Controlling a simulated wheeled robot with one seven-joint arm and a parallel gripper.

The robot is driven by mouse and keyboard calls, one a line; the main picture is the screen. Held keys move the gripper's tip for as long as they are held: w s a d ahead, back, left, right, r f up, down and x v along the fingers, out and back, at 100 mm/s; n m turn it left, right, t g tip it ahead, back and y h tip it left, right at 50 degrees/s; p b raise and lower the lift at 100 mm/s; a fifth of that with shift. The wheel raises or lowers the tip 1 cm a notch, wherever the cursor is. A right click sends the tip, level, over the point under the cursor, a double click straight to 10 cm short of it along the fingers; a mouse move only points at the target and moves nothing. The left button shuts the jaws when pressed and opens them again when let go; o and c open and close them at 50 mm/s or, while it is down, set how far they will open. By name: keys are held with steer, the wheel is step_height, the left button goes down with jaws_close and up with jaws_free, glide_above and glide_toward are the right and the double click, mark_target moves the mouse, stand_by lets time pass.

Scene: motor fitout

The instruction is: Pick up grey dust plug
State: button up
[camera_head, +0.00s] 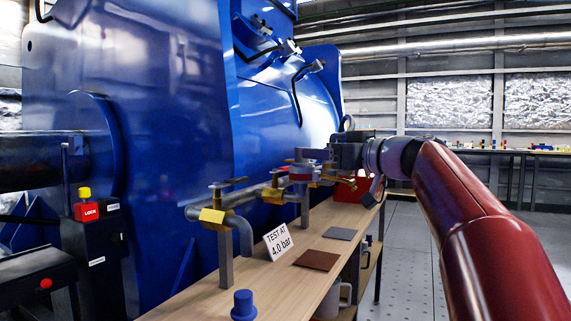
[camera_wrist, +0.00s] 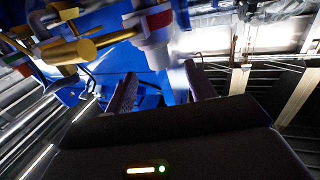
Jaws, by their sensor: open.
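My gripper (camera_head: 328,156) is at the far part of the valve pipework, beside the blue machine. In the wrist view its two fingers (camera_wrist: 162,84) stand apart with a gap between them. A pale grey cylindrical end (camera_wrist: 153,55) below a red band lies just beyond that gap, apparently not gripped. I cannot tell whether it is the grey dust plug or part of the pipe. The red-banded fitting also shows in the head view (camera_head: 301,173), partly hidden by the gripper. No other grey plug can be made out.
The wooden bench (camera_head: 265,280) holds a blue plug (camera_head: 243,305), a "TEST AT 4.0 bar" sign (camera_head: 278,242), a brown pad (camera_head: 317,260) and a grey pad (camera_head: 340,234). Pipework with yellow valves (camera_head: 212,216) stands along the bench. A red container (camera_head: 350,190) is behind the gripper.

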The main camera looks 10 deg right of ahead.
mark_target(297, 151)
steer(key=p+x, duration=0.2)
steer(key=x, duration=0.6)
steer(key=shift+w, duration=0.1)
steer(key=c, duration=1.1)
steer(key=shift+o, duration=0.2)
step_height(297, 151, up, 18)
steer(key=p, duration=1)
